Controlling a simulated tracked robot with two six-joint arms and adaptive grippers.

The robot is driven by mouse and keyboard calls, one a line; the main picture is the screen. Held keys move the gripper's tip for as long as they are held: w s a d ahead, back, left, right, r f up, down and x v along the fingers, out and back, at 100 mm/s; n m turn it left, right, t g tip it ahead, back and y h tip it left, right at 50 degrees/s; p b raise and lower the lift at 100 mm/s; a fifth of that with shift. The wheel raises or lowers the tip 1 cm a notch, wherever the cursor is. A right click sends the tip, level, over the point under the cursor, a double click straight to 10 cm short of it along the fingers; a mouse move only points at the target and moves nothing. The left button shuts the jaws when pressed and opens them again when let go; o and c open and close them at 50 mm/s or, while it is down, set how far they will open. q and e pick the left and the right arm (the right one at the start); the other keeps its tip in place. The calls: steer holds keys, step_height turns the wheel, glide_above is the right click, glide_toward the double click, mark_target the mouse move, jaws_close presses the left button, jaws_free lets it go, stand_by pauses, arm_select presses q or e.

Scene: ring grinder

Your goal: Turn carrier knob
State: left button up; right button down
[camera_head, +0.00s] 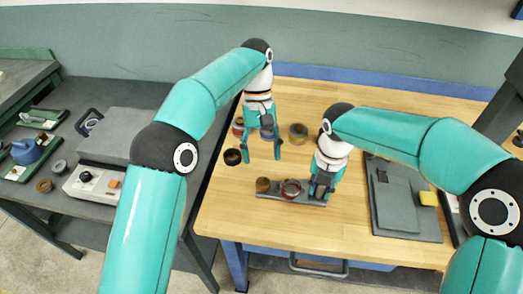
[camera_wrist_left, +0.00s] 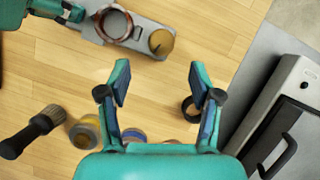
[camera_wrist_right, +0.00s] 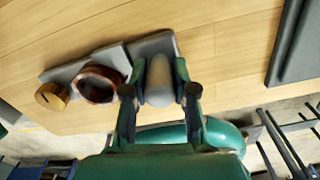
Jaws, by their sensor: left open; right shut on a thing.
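The carrier is a grey bar (camera_head: 268,195) on the wooden bench with a brass knob (camera_head: 262,184) at its left end. A reddish-brown ring (camera_head: 290,188) sits on the bar beside the knob. The knob also shows in the left wrist view (camera_wrist_left: 161,42) and the right wrist view (camera_wrist_right: 52,96). My left gripper (camera_head: 263,155) is open and empty above the bench, behind the knob and apart from it. My right gripper (camera_wrist_right: 160,68) is shut on the grey cylindrical handle (camera_wrist_right: 160,82) at the carrier's right end.
A brush (camera_wrist_left: 32,130) shows in the left wrist view. A dark plate (camera_head: 405,205) lies right. A grey machine (camera_head: 97,180) stands on the left table.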

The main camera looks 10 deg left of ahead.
mark_target(263, 181)
arm_select(q)
step_height(263, 181, up, 4)
steer(key=a+n+t+h, duration=0.1)
steer(key=a+n+h, duration=0.1)
steer(key=n, duration=0.2)
steer(key=x, duration=1.1)
steer(key=shift+w+a+f, duration=0.15)
steer(key=shift+a+f, duration=0.1)
steer(key=shift+f, duration=0.2)
steer(key=c, duration=1.1)
